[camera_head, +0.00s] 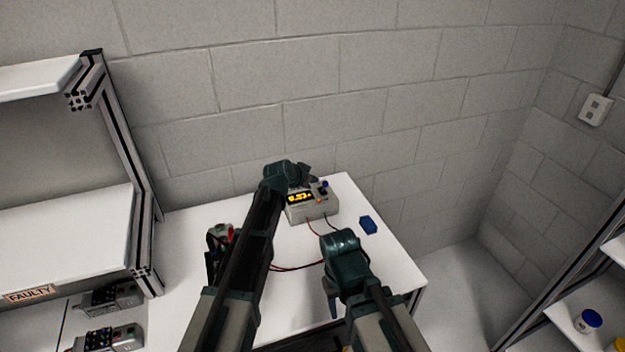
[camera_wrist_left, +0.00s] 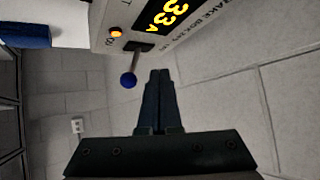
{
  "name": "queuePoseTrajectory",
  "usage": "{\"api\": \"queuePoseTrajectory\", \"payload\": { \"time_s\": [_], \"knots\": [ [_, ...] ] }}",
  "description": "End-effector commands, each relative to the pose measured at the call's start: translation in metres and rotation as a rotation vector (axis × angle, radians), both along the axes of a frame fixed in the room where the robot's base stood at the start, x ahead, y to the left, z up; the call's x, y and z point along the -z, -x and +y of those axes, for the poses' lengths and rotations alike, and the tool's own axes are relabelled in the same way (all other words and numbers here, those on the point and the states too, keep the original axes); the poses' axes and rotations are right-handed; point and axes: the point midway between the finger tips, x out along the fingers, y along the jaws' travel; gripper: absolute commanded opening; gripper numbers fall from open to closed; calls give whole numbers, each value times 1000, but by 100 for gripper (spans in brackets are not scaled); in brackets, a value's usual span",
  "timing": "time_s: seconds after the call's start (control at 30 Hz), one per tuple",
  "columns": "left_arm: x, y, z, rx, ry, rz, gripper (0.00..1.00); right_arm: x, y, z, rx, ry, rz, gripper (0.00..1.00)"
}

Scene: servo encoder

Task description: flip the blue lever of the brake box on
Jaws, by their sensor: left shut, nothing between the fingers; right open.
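The brake box (camera_head: 322,211) is a light grey box with a lit yellow display, standing near the back of the white table. Its blue lever (camera_head: 324,184) sticks up from the top; in the left wrist view the blue ball tip (camera_wrist_left: 128,81) sits on a thin metal stem beside a lit orange lamp. My left gripper (camera_head: 308,170) is shut and empty, above the back of the box. In the left wrist view its closed fingertips (camera_wrist_left: 159,75) are just right of the lever, with a visible gap. My right gripper (camera_head: 331,300) is open over the table's front part, its fingers partly hidden.
A blue block (camera_head: 368,225) lies right of the box. Red and black wires run from the box toward a device (camera_head: 222,236) partly hidden behind my left arm. A block wall stands behind the table (camera_head: 395,262). A shelf (camera_head: 65,235) labelled FAULTY is at left.

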Motion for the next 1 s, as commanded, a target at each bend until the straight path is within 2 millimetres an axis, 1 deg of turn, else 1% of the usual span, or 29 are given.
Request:
{"api": "queuePoseTrajectory", "payload": {
  "time_s": [0.17, 0.27, 0.7, 0.83, 1.0],
  "knots": [
    [-10, 9, 5, -1, 1, 0, 0, -10, 0, 0, 0, 0, 0, 53],
    [-19, 19, 9, -1, 0, 1, 0, -19, 0, 0, 0, 0, 0, 53],
    [-77, 84, 41, -1, 0, 0, 0, -77, 0, 0, -2, 0, 0, 53],
    [-85, 94, 47, -1, 1, 0, 0, -85, 0, 0, -2, 0, 0, 53],
    [-85, 97, 49, -1, 1, 0, 0, -85, 0, 0, -3, 0, 0, 53]
  ]
}}
